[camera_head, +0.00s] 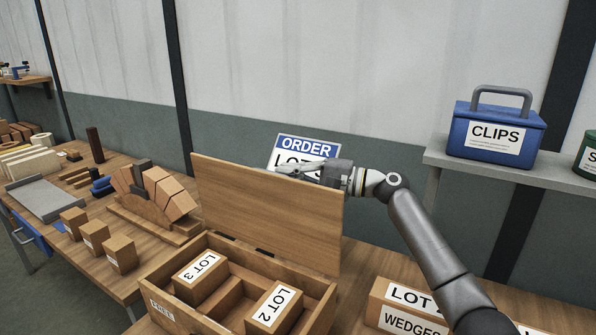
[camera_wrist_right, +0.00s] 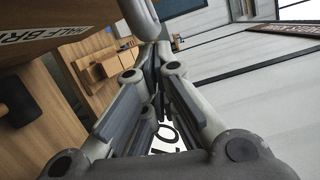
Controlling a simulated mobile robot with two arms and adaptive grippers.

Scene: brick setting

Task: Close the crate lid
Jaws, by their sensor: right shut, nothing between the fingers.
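The wooden crate (camera_head: 212,322) stands on the bench with its top open. Its lid (camera_head: 262,212) is raised and stands nearly upright along the crate's back side. My right gripper (camera_head: 280,169) is shut and empty at the lid's top edge, with its fingers pointing left. It appears to be behind the lid, with its lower part partly hidden by that edge; I cannot tell whether it touches. The shut fingers also show in the right wrist view (camera_wrist_right: 158,70). My left gripper is not in view.
Blocks marked LOT 3 (camera_head: 200,276) and LOT 2 (camera_head: 274,306) lie inside the crate. An order sign (camera_head: 305,146) is behind my gripper. A wedges box (camera_head: 412,322) stands right of the crate. A blue clips box (camera_head: 497,132) sits on the shelf. Brick blocks (camera_head: 119,254) stand left.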

